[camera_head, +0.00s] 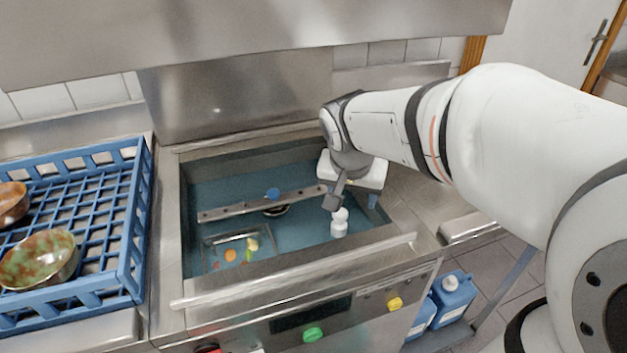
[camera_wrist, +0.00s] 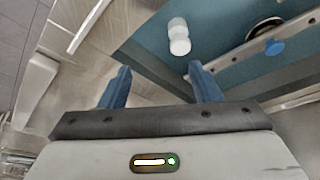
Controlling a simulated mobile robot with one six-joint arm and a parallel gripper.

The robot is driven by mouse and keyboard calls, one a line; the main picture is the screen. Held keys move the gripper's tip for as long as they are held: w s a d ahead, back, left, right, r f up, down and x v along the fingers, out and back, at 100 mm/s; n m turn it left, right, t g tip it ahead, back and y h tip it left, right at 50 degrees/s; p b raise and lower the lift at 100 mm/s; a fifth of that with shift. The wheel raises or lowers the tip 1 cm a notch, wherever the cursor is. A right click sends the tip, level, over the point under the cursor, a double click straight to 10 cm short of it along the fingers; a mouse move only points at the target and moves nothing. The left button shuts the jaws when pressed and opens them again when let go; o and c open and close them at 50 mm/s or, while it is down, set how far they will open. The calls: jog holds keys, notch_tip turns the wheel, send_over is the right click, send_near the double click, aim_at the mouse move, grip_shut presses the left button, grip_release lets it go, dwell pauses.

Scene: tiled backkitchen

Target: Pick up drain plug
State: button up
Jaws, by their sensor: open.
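Two things in the sink basin (camera_head: 212,192) could be the drain plug, and I cannot tell which it is. One is a small white, waisted piece (camera_head: 339,222), upright near the right side; it also shows in the wrist view (camera_wrist: 179,37). The other is a small blue piece (camera_head: 272,193) by a dark round ring (camera_head: 277,211), also in the wrist view (camera_wrist: 274,46). My gripper (camera_wrist: 160,82) is open and empty, with blue fingers. In the head view it hangs over the basin's right side, apart from both pieces.
A metal bar (camera_head: 225,211) crosses the basin. A tray (camera_head: 210,257) with coloured scraps lies in its front left. A blue rack (camera_head: 130,250) with bowls stands left. The steel front rim (camera_head: 290,275) borders the basin. Blue canisters (camera_head: 452,295) stand on the floor at right.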

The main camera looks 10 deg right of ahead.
aim_at(340, 213)
jog(key=shift+m, duration=0.7)
jog(key=w+f+b, duration=0.1)
jog(key=f, duration=0.1)
jog(key=w+f+b, duration=0.1)
jog(key=w+f, duration=0.1)
jog(key=w+f+b, duration=0.1)
jog(key=f, duration=0.1)
jog(key=shift+w+a+f+b, duration=0.25)
jog(key=shift+a+b, duration=0.15)
jog(key=x, duration=0.5)
jog(key=b+x, duration=0.1)
jog(key=x, duration=0.1)
jog(key=shift+w+a+f, duration=0.2)
jog(key=shift+w+f, duration=0.15)
jog(key=shift+h, duration=0.3)
jog(key=shift+c, duration=0.6)
grip_shut()
